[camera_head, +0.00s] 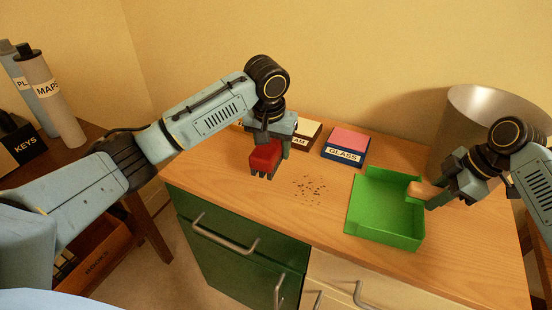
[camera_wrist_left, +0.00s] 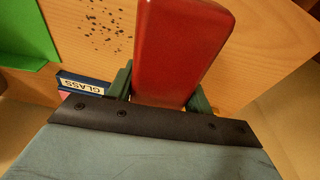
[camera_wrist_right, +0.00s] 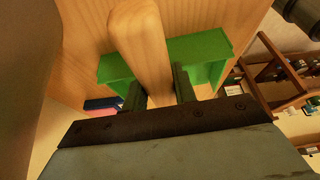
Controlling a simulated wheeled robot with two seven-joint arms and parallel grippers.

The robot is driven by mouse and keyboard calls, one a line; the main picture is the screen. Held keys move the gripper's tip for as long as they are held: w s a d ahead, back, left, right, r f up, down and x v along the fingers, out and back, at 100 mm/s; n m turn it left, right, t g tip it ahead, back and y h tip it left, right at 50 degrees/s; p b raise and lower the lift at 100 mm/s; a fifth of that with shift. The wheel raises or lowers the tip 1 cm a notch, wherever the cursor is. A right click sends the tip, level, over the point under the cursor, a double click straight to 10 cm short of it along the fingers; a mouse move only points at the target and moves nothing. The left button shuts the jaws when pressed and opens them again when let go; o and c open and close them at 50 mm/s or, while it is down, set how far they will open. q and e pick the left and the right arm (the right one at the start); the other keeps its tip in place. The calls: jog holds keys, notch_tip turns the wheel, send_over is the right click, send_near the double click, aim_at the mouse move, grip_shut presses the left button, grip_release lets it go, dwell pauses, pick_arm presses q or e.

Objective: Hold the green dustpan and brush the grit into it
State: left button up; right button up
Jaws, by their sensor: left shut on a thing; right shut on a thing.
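The green dustpan (camera_head: 384,208) lies on the desk with its open side facing left, toward the grit. My right gripper (camera_head: 427,194) is shut on its wooden handle; the handle (camera_wrist_right: 143,50) also shows between the fingers in the right wrist view. The grit (camera_head: 309,188) is a scatter of dark specks on the bare wood, left of the dustpan and apart from it. My left gripper (camera_head: 269,142) is shut on the red brush (camera_head: 264,158), to the left of the grit. The brush (camera_wrist_left: 180,45) fills the middle of the left wrist view; its bristles are hidden there.
A blue box labelled GLASS with a pink top (camera_head: 346,147) and another labelled box (camera_head: 306,133) stand behind the grit. A metal bin (camera_head: 487,112) stands at the back right. The wood between brush, grit and dustpan is clear. The desk's front edge is close.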

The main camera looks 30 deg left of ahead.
aim_at(338, 196)
pick_arm(q)
jog(key=shift+w+a+f, duration=0.3)
jog(key=shift+f, duration=3.2)
jog(key=shift+f, duration=0.55)
jog(key=shift+d, duration=0.15)
jog(key=shift+w+d+r, duration=0.1)
jog(key=shift+w+d, duration=0.05)
jog(key=shift+d, duration=1.6)
jog(key=shift+w+d, duration=0.1)
jog(key=shift+d, duration=1.75)
jog(key=shift+w+d+f, duration=0.1)
jog(key=shift+w+d, duration=0.05)
jog(key=shift+d, duration=1.65)
jog(key=shift+w+d+f, duration=0.1)
jog(key=shift+w+d, duration=0.05)
jog(key=shift+d, duration=1.6)
jog(key=shift+w+d, duration=0.15)
jog(key=shift+d, duration=1.65)
